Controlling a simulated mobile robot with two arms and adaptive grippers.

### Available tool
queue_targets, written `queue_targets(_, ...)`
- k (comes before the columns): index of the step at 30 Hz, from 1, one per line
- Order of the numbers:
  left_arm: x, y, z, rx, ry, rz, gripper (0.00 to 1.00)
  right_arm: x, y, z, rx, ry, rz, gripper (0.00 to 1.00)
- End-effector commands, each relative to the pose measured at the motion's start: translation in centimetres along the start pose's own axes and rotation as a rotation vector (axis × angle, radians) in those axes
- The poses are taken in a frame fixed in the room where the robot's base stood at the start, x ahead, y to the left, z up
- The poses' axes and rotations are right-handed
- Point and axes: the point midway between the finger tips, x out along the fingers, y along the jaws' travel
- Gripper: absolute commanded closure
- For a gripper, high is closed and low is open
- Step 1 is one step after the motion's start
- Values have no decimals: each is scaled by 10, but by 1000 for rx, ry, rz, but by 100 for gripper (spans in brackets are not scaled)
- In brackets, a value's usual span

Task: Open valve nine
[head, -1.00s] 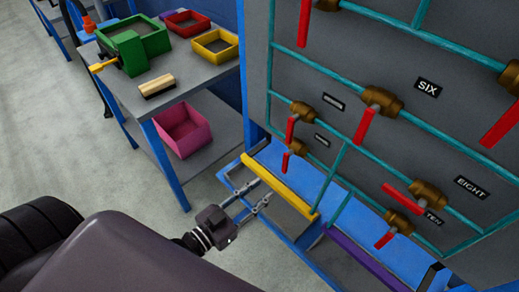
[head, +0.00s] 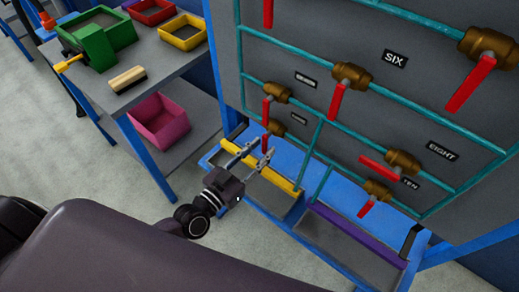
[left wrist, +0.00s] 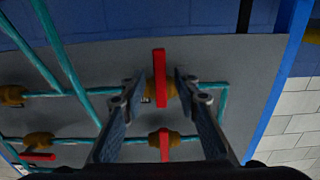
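The lower-left valve on the grey panel has a brass body (head: 272,128) and a red handle (head: 265,143). Its label (head: 299,118) is too small to read; it shares the lower pipe row with the valve labelled TEN (head: 375,190). My left gripper (head: 252,157) is open, just in front of and below this valve. In the left wrist view, which looks upside down, the red handle (left wrist: 160,80) stands crosswise to its pipe, between the spread fingers (left wrist: 157,92). No contact can be made out. My right gripper is not in view.
Another red-handled valve (head: 277,93) sits just above. Valves by the SIX (head: 394,58) and EIGHT (head: 440,148) labels are farther right. A yellow bar (head: 281,180) and blue ledge (head: 335,190) lie below the panel. A bench with bins (head: 181,32) stands left.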

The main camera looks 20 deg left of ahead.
Motion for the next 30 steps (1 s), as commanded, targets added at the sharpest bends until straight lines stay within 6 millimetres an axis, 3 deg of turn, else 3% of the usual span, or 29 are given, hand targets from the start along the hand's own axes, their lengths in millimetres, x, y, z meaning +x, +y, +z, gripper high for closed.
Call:
queue_targets(5,0,0,0,0,-1,0,71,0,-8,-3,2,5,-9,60)
queue_targets(13,0,0,0,0,-1,0,100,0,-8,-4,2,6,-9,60)
queue_targets(30,0,-2,-1,29,-1,-1,100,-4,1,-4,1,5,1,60)
